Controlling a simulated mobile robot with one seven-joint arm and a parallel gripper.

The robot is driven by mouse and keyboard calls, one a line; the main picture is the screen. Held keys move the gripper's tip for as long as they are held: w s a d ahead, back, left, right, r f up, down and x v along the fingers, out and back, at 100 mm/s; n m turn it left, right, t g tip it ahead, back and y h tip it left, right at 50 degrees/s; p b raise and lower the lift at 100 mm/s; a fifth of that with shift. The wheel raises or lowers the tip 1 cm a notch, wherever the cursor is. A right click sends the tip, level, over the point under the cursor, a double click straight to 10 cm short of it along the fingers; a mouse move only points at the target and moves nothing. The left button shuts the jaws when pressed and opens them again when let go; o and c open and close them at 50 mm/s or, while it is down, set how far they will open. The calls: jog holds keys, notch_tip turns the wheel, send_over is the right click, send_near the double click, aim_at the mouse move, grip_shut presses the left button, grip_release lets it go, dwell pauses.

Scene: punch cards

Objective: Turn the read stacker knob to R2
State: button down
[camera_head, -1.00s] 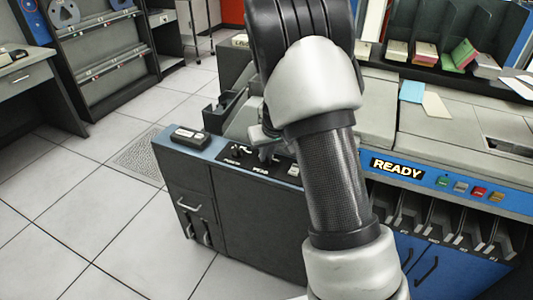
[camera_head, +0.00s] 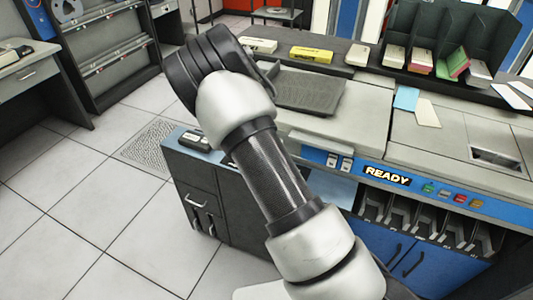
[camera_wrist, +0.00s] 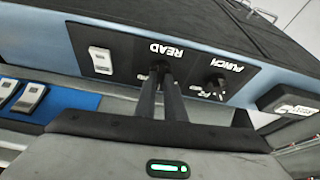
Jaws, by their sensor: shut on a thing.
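In the wrist view the control panel appears upside down, with a black plate (camera_wrist: 120,75) lettered READ and PUNCH. The read stacker knob (camera_wrist: 159,67) is small and dark, by the word READ. My gripper (camera_wrist: 162,74) is shut on it, with the two dark fingers reaching up to the plate. The fingers hide most of the knob, so its pointer and the position marks around it cannot be read. The punch knob (camera_wrist: 216,84) stands apart to the right, with small white marks near it. In the head view my arm hides the gripper and both knobs.
A white rocker switch (camera_wrist: 101,60) sits left of the read knob. A dark block (camera_wrist: 288,98) lies near the panel's right end. In the head view, the READY sign (camera_head: 387,175) and coloured buttons are right of my arm. Open floor (camera_head: 90,220) lies to the left.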

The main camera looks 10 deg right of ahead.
jog(key=shift+m+p, duration=0.35)
jog(key=shift+m, duration=0.15)
jog(key=c, duration=1.8)
grip_release()
jog(key=shift+c, duration=0.2)
jog(key=shift+a+r, duration=0.1)
jog(key=p+v, duration=0.2)
jog(key=v, duration=1.5)
jog(key=shift+w+a, duration=0.15)
jog(key=shift+w, duration=0.05)
jog(key=shift+r, duration=0.2)
jog(key=s+d+r+n+t+y+p, duration=0.1)
jog(key=s+r+n+p, duration=0.5)
jog(key=s+r, duration=2.2)
jog(key=shift+s+d+n+t+y+p, duration=0.3)
jog(key=shift+d+n+y, duration=0.35)
jog(key=shift+d, duration=0.6)
